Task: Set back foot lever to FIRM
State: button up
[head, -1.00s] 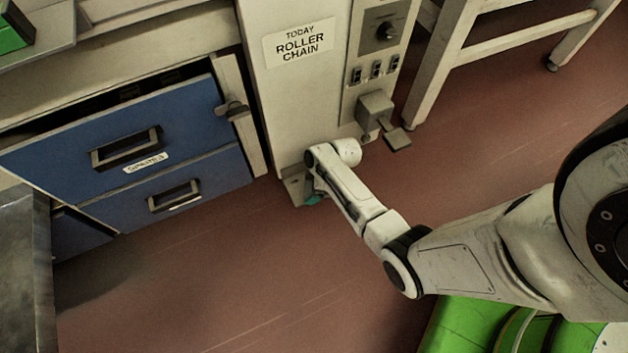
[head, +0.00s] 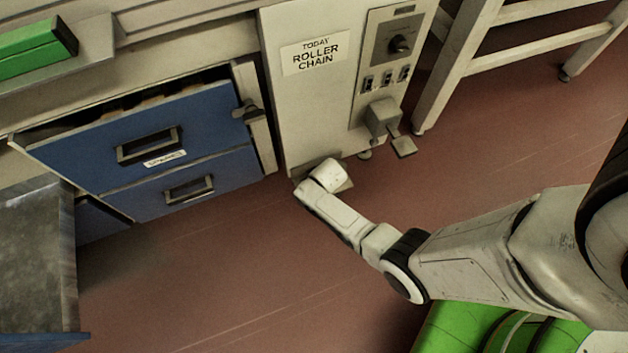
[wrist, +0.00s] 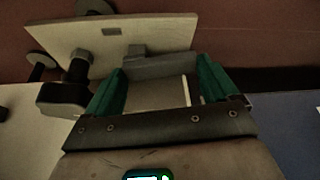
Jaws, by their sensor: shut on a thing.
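In the wrist view my gripper (wrist: 158,88) has its two teal fingers on either side of a pale grey block-like piece, which I take to be the back foot lever (wrist: 160,68). The fingers are closed on its sides. No FIRM mark is readable. In the head view my forearm and wrist reach down to the foot of the cream cabinet (head: 300,100) labelled "TODAY ROLLER CHAIN". There the wrist hides the fingers and the lever.
The cabinet carries a knob (head: 400,43), switches and a grey pedal-like part (head: 403,147). Blue drawers (head: 130,135) stand left of it, the upper one partly out. A bench leg (head: 440,85) is at right. Open red-brown floor (head: 240,270) lies in front.

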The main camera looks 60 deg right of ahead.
jog(key=shift+w+m+h, duration=0.25)
jog(key=shift+m+h, duration=0.05)
jog(key=shift+m, duration=0.8)
jog(key=shift+b, duration=0.3)
jog(key=o, duration=0.8)
jog(key=p+v, duration=0.6)
jog(key=v, duration=0.4)
jog(key=shift+r+p, duration=0.35)
jog(key=shift+p, duration=0.05)
jog(key=shift+a, duration=0.15)
